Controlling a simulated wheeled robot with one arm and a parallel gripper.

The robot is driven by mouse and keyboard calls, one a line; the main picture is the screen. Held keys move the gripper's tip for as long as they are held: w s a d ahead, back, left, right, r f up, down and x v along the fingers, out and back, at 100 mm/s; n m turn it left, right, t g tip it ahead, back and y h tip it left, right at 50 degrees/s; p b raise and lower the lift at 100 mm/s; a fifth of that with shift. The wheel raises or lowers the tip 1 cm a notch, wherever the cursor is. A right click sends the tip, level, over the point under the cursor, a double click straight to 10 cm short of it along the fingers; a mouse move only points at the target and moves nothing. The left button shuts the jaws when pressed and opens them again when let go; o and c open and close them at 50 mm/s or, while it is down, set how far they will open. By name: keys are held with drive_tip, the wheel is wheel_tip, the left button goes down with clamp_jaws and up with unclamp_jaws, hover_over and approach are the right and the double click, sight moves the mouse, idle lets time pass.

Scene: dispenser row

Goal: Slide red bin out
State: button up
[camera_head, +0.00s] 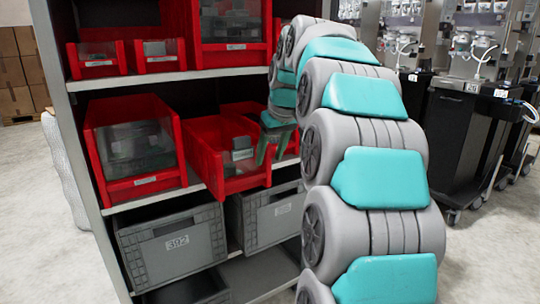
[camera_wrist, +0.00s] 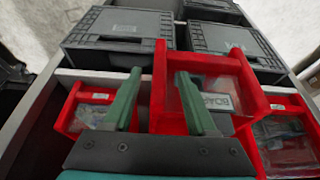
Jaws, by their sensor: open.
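A red bin (camera_head: 228,178) with a clear front window stands on the middle shelf, its front jutting past the shelf edge. In the wrist view the red bin (camera_wrist: 158,92) lies between and under my fingers, with a white label inside its window. My gripper (camera_head: 272,148) is at the bin's right side in the head view. In the wrist view my gripper (camera_wrist: 157,100) is open, one green finger on each side of a bin side wall. The right finger appears over the bin's inside. Whether either finger touches the wall cannot be told.
Another red bin (camera_head: 135,150) stands to the left on the same shelf, and one to the right is partly hidden by my arm. Grey crates (camera_head: 172,243) sit below. Open floor (camera_head: 480,250) lies to the right.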

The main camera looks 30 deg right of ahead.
drive_tip(key=v, duration=0.7)
drive_tip(key=shift+s, duration=0.15)
idle(0.4)
drive_tip(key=s+a+f+g, duration=0.3)
drive_tip(key=s+a+f, duration=0.85)
drive_tip(key=a, duration=0.25)
drive_tip(key=s+a+f+g, duration=0.1)
drive_tip(key=s+a+f, duration=0.1)
drive_tip(key=s+f, duration=0.7)
drive_tip(key=s+a+f+g, duration=0.2)
drive_tip(key=s+a+f, duration=0.1)
drive_tip(key=s+f, duration=0.6)
drive_tip(key=s, duration=0.4)
drive_tip(key=shift+a+f, duration=0.25)
